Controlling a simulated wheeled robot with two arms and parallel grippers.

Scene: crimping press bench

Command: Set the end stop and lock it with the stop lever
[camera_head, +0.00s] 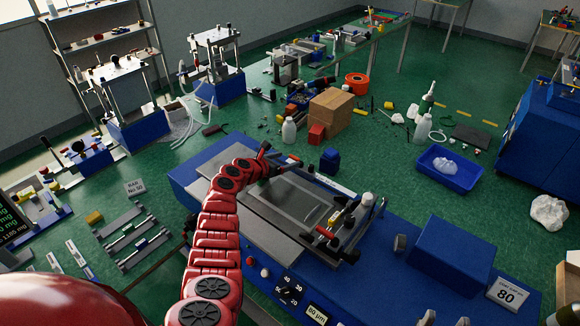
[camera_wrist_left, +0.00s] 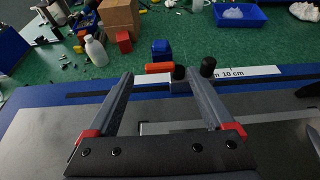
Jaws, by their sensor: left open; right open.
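The end stop (camera_wrist_left: 180,80) is a small block with black round knobs at the bench's far edge, beside a white scale strip (camera_wrist_left: 245,74) marked 10 cm. The orange-red stop lever (camera_wrist_left: 159,67) lies sideways just left of the knobs in the left wrist view. My left gripper (camera_head: 275,160) is open and empty near the stop in the head view. In the left wrist view its fingers (camera_wrist_left: 158,78) stand apart, with the lever showing between and beyond their tips. Contact cannot be told. My right gripper is not in view.
The blue bench machine (camera_head: 400,270) carries a grey plate (camera_head: 290,200) and a crossbar assembly (camera_head: 340,225) with black and red parts at right. A knob and 80 µm display are in front. A blue box (camera_head: 330,160), white bottle (camera_head: 289,132) and carton (camera_head: 331,110) stand beyond.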

